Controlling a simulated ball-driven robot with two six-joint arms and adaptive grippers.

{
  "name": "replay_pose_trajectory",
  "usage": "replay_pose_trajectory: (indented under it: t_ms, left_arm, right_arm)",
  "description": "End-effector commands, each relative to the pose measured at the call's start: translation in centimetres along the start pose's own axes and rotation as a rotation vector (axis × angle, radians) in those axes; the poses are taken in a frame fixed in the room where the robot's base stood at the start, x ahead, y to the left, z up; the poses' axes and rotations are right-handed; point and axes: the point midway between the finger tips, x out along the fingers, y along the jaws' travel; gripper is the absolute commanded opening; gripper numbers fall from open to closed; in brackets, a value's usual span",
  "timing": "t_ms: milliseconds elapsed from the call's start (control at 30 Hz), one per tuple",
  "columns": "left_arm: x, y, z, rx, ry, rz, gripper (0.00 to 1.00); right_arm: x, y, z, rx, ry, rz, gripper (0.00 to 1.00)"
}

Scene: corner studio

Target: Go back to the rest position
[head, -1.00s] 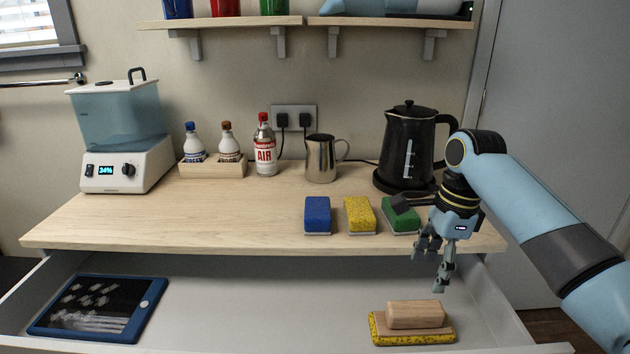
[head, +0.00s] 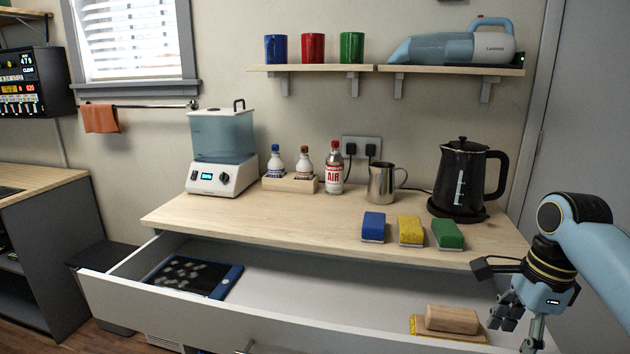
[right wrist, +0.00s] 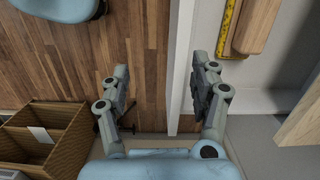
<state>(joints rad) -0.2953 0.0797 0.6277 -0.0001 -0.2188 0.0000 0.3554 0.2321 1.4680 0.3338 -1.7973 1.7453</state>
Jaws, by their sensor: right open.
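My right gripper (head: 522,322) is open and empty at the lower right of the head view, close to the right end of the open drawer (head: 320,312). In the right wrist view its two fingers (right wrist: 160,90) are spread apart, with the drawer's edge and the wooden floor below them. My left gripper is not in view.
A counter (head: 290,215) stands above the drawer. Open floor (head: 100,342) shows at lower left.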

Motion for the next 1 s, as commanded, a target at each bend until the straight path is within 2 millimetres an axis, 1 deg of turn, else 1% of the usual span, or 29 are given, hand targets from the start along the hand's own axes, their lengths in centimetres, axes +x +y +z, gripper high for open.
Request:
replay_pose_trajectory:
  t_ms: [133, 267, 367, 567, 600, 800, 1000]
  left_arm:
    - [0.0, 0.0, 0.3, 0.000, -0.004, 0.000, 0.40]
    - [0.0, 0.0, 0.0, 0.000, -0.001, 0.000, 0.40]
    - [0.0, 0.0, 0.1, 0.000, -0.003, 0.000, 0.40]
    - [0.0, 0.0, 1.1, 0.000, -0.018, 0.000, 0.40]
    - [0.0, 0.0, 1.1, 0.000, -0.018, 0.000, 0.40]
    - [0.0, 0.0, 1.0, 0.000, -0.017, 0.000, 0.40]
    - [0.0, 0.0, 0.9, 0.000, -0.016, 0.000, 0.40]
  right_arm:
    - [0.8, 1.5, 0.0, -0.114, 0.016, -0.017, 0.63]
    - [1.5, 3.1, 0.0, -0.236, 0.032, -0.032, 0.63]
    - [2.0, 4.8, 0.1, -0.361, 0.049, -0.047, 0.63]
    - [2.8, 9.6, 0.2, -0.695, 0.103, -0.082, 0.63]
    - [2.8, 10.8, 0.2, -0.771, 0.116, -0.089, 0.63]
    - [1.9, 16.3, 0.3, -1.152, 0.192, -0.114, 0.63]
    - [0.0, 20.6, 0.3, -1.463, 0.270, -0.125, 0.63]
